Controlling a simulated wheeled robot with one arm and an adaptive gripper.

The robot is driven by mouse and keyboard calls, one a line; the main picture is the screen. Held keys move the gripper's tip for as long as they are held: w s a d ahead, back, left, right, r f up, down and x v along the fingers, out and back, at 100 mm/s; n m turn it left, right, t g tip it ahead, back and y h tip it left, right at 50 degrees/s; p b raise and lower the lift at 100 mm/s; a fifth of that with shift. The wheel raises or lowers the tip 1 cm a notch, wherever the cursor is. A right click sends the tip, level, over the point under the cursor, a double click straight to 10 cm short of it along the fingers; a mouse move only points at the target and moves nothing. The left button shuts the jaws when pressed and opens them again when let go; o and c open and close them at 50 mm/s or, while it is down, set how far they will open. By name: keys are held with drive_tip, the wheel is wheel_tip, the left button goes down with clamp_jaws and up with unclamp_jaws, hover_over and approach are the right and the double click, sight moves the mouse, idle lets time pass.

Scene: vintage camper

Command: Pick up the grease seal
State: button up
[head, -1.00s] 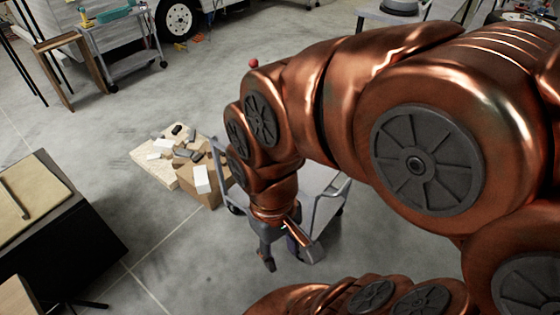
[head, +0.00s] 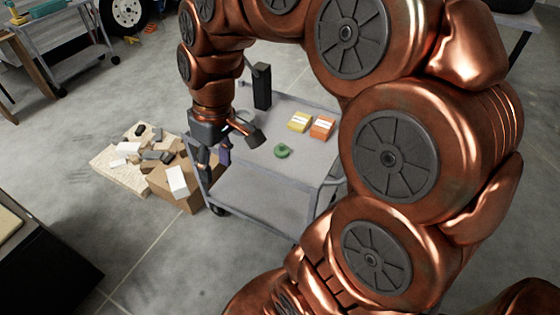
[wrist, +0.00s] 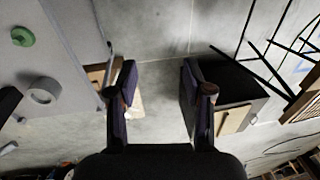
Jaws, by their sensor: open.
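Two ring-shaped things lie on the grey cart's top: a green ring (head: 282,151) near the middle and a grey ring (head: 245,116) nearer the back left. I cannot tell for sure which is the grease seal. In the wrist view the green ring (wrist: 22,36) is at the upper left and the thick grey ring (wrist: 43,91) is below it. My gripper (head: 213,158) is open and empty at the cart's left edge. In the wrist view both rings are left of my gripper (wrist: 158,85), outside its fingers, with floor showing between them.
The cart (head: 267,187) also bears a dark upright block (head: 262,86), a yellow box (head: 299,122) and an orange box (head: 322,128). Cardboard boxes with debris (head: 176,182) stand on the floor left of the cart. Open floor lies in front.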

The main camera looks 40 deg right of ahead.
drive_tip(key=w+d+f+t+b, duration=0.2)
drive_tip(key=w+d+f+b, duration=0.45)
drive_tip(key=w+d, duration=0.25)
drive_tip(key=t+b, duration=0.2)
drive_tip(key=b, duration=0.8)
approach(282, 145)
drive_tip(key=w+f, duration=0.1)
drive_tip(key=f, duration=0.1)
drive_tip(key=shift+w+f+h, duration=0.2)
drive_tip(key=shift+f+h, duration=0.05)
drive_tip(key=shift+h, duration=0.05)
drive_tip(key=shift+a+b+x, duration=0.2)
drive_tip(key=shift+b+x, duration=0.1)
drive_tip(key=shift+x, duration=1.3)
drive_tip(key=shift+a+b+x, duration=0.2)
drive_tip(key=shift+b+x, duration=0.05)
drive_tip(key=shift+x, duration=1.3)
drive_tip(key=shift+s, duration=0.15)
clamp_jaws()
